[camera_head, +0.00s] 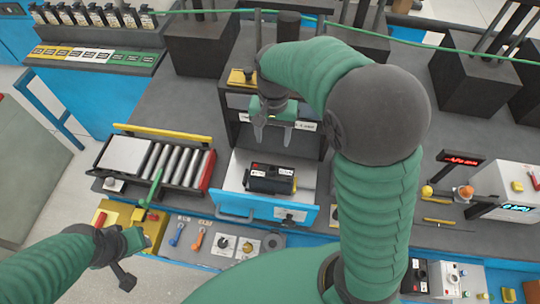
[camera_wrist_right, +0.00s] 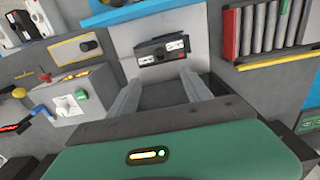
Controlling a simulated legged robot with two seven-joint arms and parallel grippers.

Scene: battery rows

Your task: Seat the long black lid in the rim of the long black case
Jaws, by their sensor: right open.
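The long black case (camera_head: 270,187) lies on a silver plate behind a blue front panel, with white labels and a small red mark on it. The wrist view shows the case (camera_wrist_right: 163,50) beyond my fingertips, with a dark strip along its far edge. I cannot clearly tell the long black lid apart from the case. My right gripper (camera_head: 272,138) hangs above and behind the case, fingers down and apart. Its open fingers (camera_wrist_right: 158,85) hold nothing. My left gripper (camera_head: 130,260) is at the lower left, far from the case; its jaw opening is unclear.
A roller tray (camera_head: 165,165) with a yellow bar is left of the case. Knobs and switches (camera_head: 226,243) line the front edge. Dark blocks (camera_head: 203,45) stand behind. Grey bench left of the frame is clear.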

